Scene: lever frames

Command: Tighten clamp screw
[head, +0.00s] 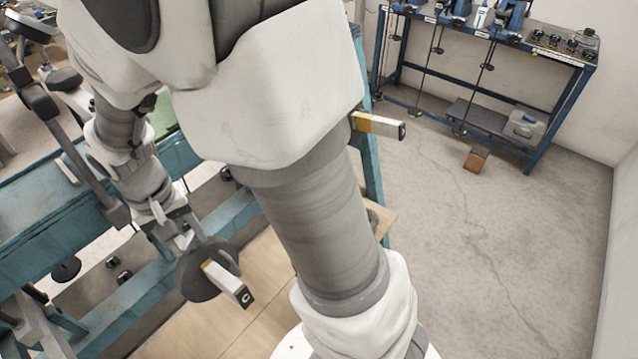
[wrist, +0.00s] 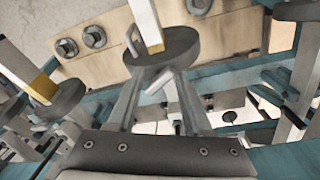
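I cannot pick out the clamp screw with certainty. A dark round disc (head: 196,274) with a short white and yellow bar marked "C" stands at the lower left in the head view. In the wrist view a grey disc (wrist: 181,45) carries a similar bar (wrist: 144,20). My gripper (head: 190,232) is beside the disc in the head view. In the wrist view my gripper's two fingers (wrist: 158,90) reach up to the disc's underside with a gap between them. The disc hides the fingertips, so contact cannot be told.
Two knobbed bolts (wrist: 94,36) sit on a wooden board (wrist: 115,60). A second bar with a disc (wrist: 62,97) is at left. A teal bench frame (head: 60,218) surrounds my arm at left.

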